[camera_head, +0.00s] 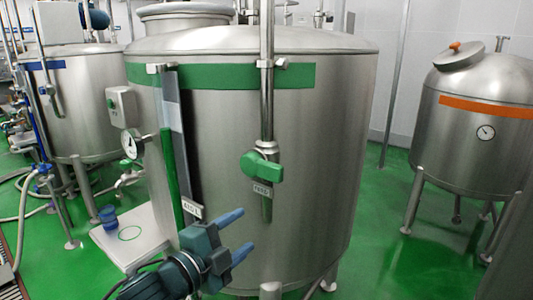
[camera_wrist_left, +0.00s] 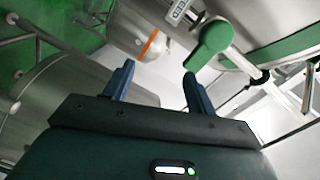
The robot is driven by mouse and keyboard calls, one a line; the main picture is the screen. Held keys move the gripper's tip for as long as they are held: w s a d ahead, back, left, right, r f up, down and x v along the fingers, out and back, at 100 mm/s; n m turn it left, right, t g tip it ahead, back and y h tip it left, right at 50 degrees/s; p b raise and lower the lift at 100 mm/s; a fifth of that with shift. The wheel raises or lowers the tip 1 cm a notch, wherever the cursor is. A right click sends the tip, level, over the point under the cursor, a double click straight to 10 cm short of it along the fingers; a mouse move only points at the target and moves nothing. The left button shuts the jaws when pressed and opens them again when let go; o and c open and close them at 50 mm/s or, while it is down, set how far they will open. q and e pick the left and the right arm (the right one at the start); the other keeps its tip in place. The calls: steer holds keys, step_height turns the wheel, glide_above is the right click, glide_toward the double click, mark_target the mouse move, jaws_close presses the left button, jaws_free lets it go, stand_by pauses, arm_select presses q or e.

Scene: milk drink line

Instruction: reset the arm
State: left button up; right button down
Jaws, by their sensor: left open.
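My left gripper (camera_head: 245,230) is in front of the big steel tank (camera_head: 322,190) with the green band. Its two blue fingers are apart with nothing between them. In the left wrist view, the fingertips (camera_wrist_left: 158,70) also stand apart and empty. The green valve handle (camera_head: 262,166) on the vertical pipe is above the gripper and apart from it. The handle also shows in the left wrist view (camera_wrist_left: 213,45), beyond the right finger. My right gripper is in neither view.
A white stand (camera_head: 153,213) with a green ring mark is left of the gripper, with a blue cup (camera_head: 108,217) at its edge. A dial gauge (camera_head: 131,144) is on the tank. An orange-banded tank (camera_head: 473,145) stands at right. Green floor (camera_head: 385,245) lies between the tanks.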

arm_select(q)
steer(key=s+a+f+n+y, duration=0.1)
steer(key=s+f+n, duration=0.15)
steer(key=f, duration=0.35)
steer(key=s+a+f+n+g+y, duration=0.1)
steer(key=s+f+n, duration=0.1)
steer(key=f+n, duration=0.3)
steer(key=s+f+n+y, duration=0.1)
steer(key=s+f+n, duration=0.2)
steer(key=f, duration=0.4)
steer(key=s+a+f+n+g+y, duration=0.1)
steer(key=s+a+f+n+y, duration=0.1)
steer(key=s+f, duration=0.5)
steer(key=s+a+f+n+g+y, duration=0.2)
steer(key=s+a+f+n, duration=0.2)
steer(key=s+f, duration=0.3)
steer(key=shift+f+n, duration=0.3)
steer(key=shift+n, duration=0.55)
steer(key=shift+w, duration=0.1)
steer(key=shift+c, duration=0.2)
